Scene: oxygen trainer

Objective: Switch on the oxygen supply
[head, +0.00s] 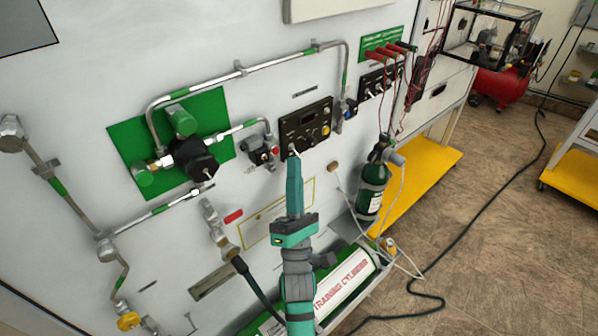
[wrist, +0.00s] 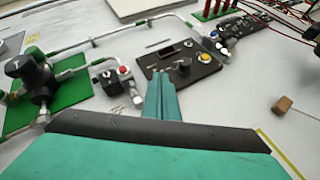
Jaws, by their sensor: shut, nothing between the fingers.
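The oxygen trainer is a white panel with green and silver pipework. A dark control panel (head: 306,127) with a small display, a toggle switch and a yellow button is mounted in its middle; it also shows in the wrist view (wrist: 183,85). My gripper (head: 294,158) is shut and empty, its teal fingertips at the lower left edge of this panel, by a silver toggle. In the wrist view my fingertips (wrist: 161,76) overlap the panel's lower left part. I cannot tell whether they touch the toggle, whose position is partly hidden.
A black regulator knob (head: 193,158) on a green plate is to the left. A small box with a red button (head: 264,151) sits just left of the control panel. A green bottle (head: 372,188) hangs at right, and a training cylinder (head: 345,285) lies below. Red connectors (head: 390,54) are upper right.

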